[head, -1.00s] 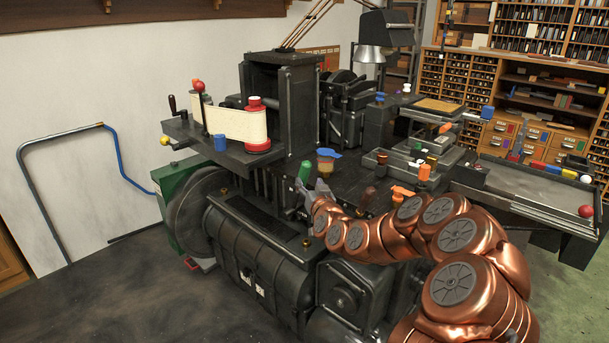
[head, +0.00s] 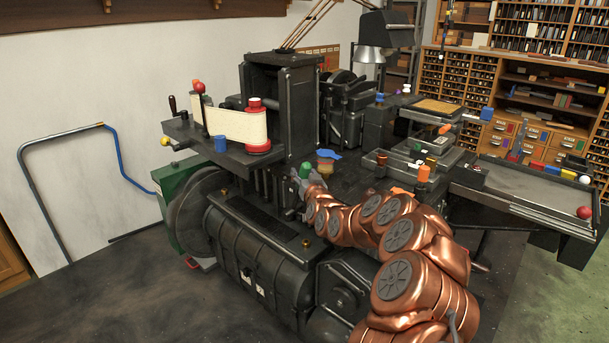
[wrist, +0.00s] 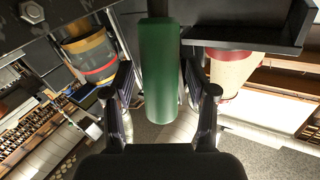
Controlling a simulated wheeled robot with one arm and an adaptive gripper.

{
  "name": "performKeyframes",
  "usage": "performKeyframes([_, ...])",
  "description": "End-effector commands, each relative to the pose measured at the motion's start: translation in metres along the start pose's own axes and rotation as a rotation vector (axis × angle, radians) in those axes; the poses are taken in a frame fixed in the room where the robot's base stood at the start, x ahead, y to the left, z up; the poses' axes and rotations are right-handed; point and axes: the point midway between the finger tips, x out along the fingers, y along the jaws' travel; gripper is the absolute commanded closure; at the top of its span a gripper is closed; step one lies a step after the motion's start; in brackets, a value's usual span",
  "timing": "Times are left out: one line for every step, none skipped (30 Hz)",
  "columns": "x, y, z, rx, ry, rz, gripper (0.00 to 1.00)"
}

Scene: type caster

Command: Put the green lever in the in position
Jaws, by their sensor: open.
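The green lever (head: 305,169) stands on the black machine, at the middle of the head view, with its lower part hidden behind my gripper (head: 299,193). In the wrist view the green lever (wrist: 160,70) is a thick green handle running down the middle of the picture. My gripper (wrist: 162,105) is open there, with one finger on each side of the handle. A gap shows on the left of the handle, and the right finger is closer to it. I cannot tell whether either finger touches it.
A blue-topped knob (head: 327,155) stands just right of the lever. An orange knob (head: 424,174) is farther right. A dark tray edge (wrist: 245,35) is close at the upper right in the wrist view.

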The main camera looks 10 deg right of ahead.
Motion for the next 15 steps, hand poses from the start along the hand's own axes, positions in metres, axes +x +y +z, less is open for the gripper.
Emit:
performKeyframes([0.0006, -0.0003, 0.0001, -0.001, 0.000, 0.000, 0.43])
performKeyframes([0.0008, -0.0004, 0.0002, -0.001, 0.000, 0.000, 0.43])
performKeyframes([0.0009, -0.0004, 0.0003, 0.000, 0.000, -0.001, 0.43])
performKeyframes([0.0009, -0.0005, 0.0003, 0.000, -0.001, -0.001, 0.43])
performKeyframes([0.0009, -0.0005, 0.0002, 0.000, 0.000, -0.001, 0.43])
performKeyframes([0.0009, -0.0005, 0.0002, 0.000, 0.000, -0.001, 0.43])
performKeyframes([0.0008, -0.0005, 0.0001, 0.000, 0.000, -0.001, 0.43])
performKeyframes([0.0008, -0.0005, 0.0001, 0.000, 0.000, -0.001, 0.43])
performKeyframes([0.0008, -0.0005, 0.0001, 0.000, 0.000, -0.001, 0.44])
performKeyframes([0.0008, -0.0005, 0.0001, 0.000, 0.000, -0.001, 0.47])
performKeyframes([0.0008, -0.0004, 0.0000, 0.000, 0.000, -0.001, 0.50])
performKeyframes([0.0008, -0.0004, -0.0001, 0.000, 0.000, -0.001, 0.55])
performKeyframes([0.0008, -0.0004, 0.0000, 0.000, 0.000, -0.001, 0.58])
performKeyframes([0.0008, -0.0003, 0.0000, 0.000, 0.000, -0.001, 0.61])
performKeyframes([0.0008, -0.0003, 0.0000, 0.000, 0.000, 0.000, 0.65])
